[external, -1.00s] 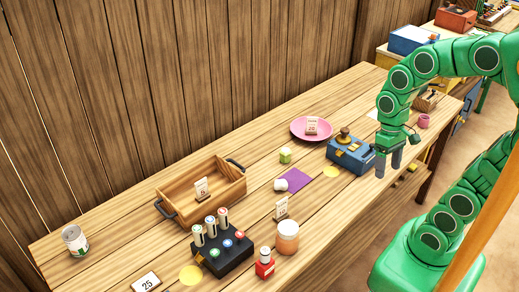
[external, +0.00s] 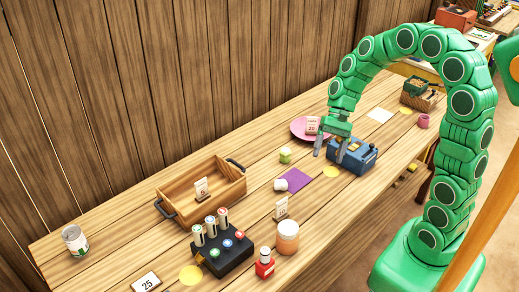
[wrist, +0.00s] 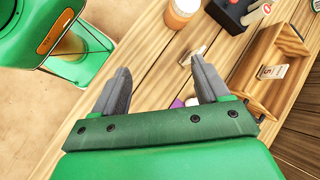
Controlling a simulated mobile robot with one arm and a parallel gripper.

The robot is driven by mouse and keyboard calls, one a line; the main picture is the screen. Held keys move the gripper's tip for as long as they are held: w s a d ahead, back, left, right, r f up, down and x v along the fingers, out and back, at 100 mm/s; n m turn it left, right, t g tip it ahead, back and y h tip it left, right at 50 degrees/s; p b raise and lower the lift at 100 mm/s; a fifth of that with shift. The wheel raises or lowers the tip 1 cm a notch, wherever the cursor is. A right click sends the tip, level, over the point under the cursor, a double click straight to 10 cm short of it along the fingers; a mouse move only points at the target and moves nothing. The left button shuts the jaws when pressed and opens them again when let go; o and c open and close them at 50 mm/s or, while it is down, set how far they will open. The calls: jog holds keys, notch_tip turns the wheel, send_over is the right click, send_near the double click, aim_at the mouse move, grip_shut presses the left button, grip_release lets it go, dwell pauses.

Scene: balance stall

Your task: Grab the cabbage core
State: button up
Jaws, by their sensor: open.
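A small pale green block (external: 285,155), which may be the cabbage core, sits on the wooden table left of the pink plate. I cannot be sure of its identity at this size. My gripper (external: 329,155) is open and empty, pointing down above the table. It is to the right of the green block and in front of part of the blue box. In the wrist view my gripper (wrist: 161,72) has its two grey fingers spread apart. The green block does not show clearly there.
A blue box (external: 360,160) stands close by my gripper, with a pink plate (external: 299,126) behind it. A wooden tray (external: 180,188), black holder (external: 222,258) and orange-brown jar (external: 287,238) stand further left.

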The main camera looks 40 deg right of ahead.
jog(key=w+d+f+m+t+y, duration=0.1)
jog(key=w+d+f+m+y, duration=0.2)
jog(key=w, duration=0.5)
jog(key=w+d+f+m+t+y, duration=0.1)
jog(key=w+d+f+m, duration=0.2)
jog(key=w, duration=0.4)
jog(key=m+t+y, duration=0.2)
jog(key=m+t, duration=0.3)
jog(key=m, duration=0.2)
send_near(281, 154)
jog(key=shift+w+a+f, duration=0.6)
jog(key=shift+w+a, duration=0.1)
jog(key=shift+a, duration=0.15)
jog(key=shift+s+x, duration=0.2)
jog(key=shift+x, duration=1.7)
jog(key=shift+s+x, duration=0.15)
jog(key=shift+x, duration=1.8)
jog(key=shift+a, duration=0.1)
jog(key=shift+m, duration=0.3)
jog(key=c, duration=1)
jog(key=shift+r, duration=0.1)
jog(key=shift+c, duration=0.2)
